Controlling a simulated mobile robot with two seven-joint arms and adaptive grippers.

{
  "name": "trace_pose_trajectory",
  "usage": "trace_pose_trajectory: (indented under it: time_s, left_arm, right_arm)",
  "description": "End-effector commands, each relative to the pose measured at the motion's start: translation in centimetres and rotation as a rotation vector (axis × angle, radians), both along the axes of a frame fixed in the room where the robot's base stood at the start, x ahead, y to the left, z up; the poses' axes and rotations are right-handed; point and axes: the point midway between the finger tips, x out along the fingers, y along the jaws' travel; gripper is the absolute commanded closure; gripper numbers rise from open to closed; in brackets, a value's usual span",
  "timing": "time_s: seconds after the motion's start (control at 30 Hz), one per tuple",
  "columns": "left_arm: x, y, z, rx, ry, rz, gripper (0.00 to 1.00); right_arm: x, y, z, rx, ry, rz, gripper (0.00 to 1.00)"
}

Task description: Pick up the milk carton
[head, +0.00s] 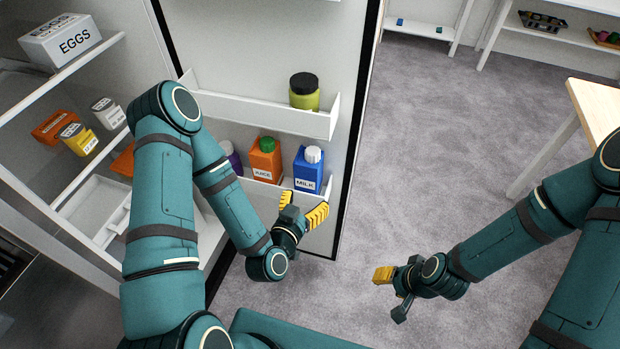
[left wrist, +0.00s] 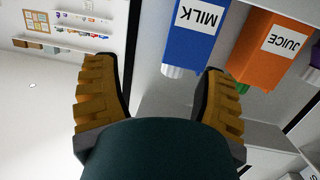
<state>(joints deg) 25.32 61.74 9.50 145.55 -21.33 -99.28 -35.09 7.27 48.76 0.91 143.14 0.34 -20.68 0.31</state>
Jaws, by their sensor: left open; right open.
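The milk carton (head: 308,172) is blue with a white cap and a MILK label. It stands upright in the lower door shelf of the open fridge, at the right end. My left gripper (head: 304,205) is open and empty, just in front of and below the carton. In the left wrist view the milk carton (left wrist: 195,38) appears upside down, beyond the open yellow fingers (left wrist: 160,95) and not between them. My right gripper (head: 388,290) is over the floor at the right, away from the fridge, and holds nothing visible.
An orange juice carton (head: 265,160) stands left of the milk, with a purple item (head: 230,158) partly hidden by my left arm. A green jar (head: 304,92) sits on the door shelf above. A wooden table (head: 598,105) stands at the right. The floor between is clear.

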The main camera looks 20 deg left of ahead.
Motion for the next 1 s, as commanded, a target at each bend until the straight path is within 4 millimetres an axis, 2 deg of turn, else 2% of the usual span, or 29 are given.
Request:
trace_pose_trajectory:
  time_s: [0.03, 0.1, 0.23, 0.37, 0.7, 0.87, 1.0]
  left_arm:
    - [-0.1, 0.6, 1.3, 0.009, -0.049, 0.032, 0.28]
    - [-0.1, 1.4, 2.5, 0.023, -0.112, 0.072, 0.28]
    - [-0.3, 2.2, 3.8, 0.039, -0.177, 0.118, 0.28]
    - [0.2, 2.5, 3.8, 0.045, -0.196, 0.130, 0.28]
    - [2.6, 2.5, 3.6, 0.045, -0.196, 0.129, 0.28]
    - [5.8, 2.5, 3.8, 0.044, -0.197, 0.130, 0.28]
    - [7.6, 2.5, 4.1, 0.043, -0.192, 0.129, 0.28]
  right_arm:
    - [0.0, 0.0, 0.6, 0.000, -0.001, -0.001, 0.53]
    - [0.1, 0.0, 0.8, -0.001, -0.001, -0.003, 0.53]
    - [0.1, -0.1, 1.0, -0.001, -0.001, -0.004, 0.53]
    - [-0.1, 0.0, 0.1, 0.000, 0.001, -0.001, 0.53]
    - [-0.9, 0.1, -3.9, 0.004, 0.021, 0.015, 0.53]
    - [-0.5, 0.1, -5.5, 0.003, 0.012, 0.014, 0.53]
    - [-0.6, 0.1, -4.8, 0.003, 0.012, 0.014, 0.53]
